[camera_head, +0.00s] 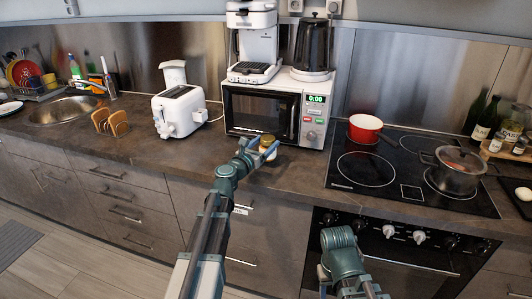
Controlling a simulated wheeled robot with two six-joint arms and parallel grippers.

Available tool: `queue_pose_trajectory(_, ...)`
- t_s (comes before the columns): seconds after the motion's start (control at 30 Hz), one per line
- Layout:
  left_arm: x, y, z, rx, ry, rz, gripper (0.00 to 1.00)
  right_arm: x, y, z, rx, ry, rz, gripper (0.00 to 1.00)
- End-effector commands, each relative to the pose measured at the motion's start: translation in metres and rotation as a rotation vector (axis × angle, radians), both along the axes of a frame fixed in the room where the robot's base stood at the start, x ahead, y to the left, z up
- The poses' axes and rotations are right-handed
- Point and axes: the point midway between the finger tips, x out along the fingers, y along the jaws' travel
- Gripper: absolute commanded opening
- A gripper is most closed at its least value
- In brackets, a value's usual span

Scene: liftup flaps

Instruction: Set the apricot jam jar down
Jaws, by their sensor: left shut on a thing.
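The apricot jam jar (267,141) is small, with a gold-brown lid. It is at the counter in front of the microwave, partly hidden by my left gripper (262,150). My left gripper is shut on the jar, with blue fingers on either side of it. I cannot tell whether the jar's base touches the counter (290,172). My right arm shows at the bottom right in front of the oven; its fingertips are not in view.
The white microwave (312,112) stands right behind the jar, with a coffee machine and black kettle on top. A white toaster (180,111) is to the left. The hob (385,160) with a red pan (365,128) is to the right. Counter between toaster and microwave front is clear.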

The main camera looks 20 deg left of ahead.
Motion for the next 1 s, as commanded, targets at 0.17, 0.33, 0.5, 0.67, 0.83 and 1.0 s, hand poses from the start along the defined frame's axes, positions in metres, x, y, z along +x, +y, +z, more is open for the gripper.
queue_pose_trajectory(0.17,-0.003,0.0,-0.032,0.0,0.0,0.002,0.0,0.0,0.0,-0.032,0.0,0.0,0.0,0.5)
queue_pose_trajectory(0.33,-0.003,0.001,-0.031,0.0,0.0,0.002,0.0,0.0,0.0,-0.031,0.0,0.0,0.0,0.5)
queue_pose_trajectory(0.5,-0.003,0.001,-0.031,0.0,0.0,0.002,0.0,0.0,0.0,-0.031,0.0,0.0,0.0,0.5)
queue_pose_trajectory(0.67,-0.003,0.001,-0.034,0.0,0.0,0.002,0.84,0.0,0.0,-0.034,0.0,0.0,0.0,0.5)
queue_pose_trajectory(0.83,-0.003,0.001,-0.033,0.0,0.0,0.002,1.0,0.0,0.0,-0.033,0.0,0.0,0.0,0.5)
queue_pose_trajectory(1.0,-0.003,0.001,-0.032,0.0,0.0,0.002,1.0,0.0,0.0,-0.032,0.0,0.0,0.0,0.5)
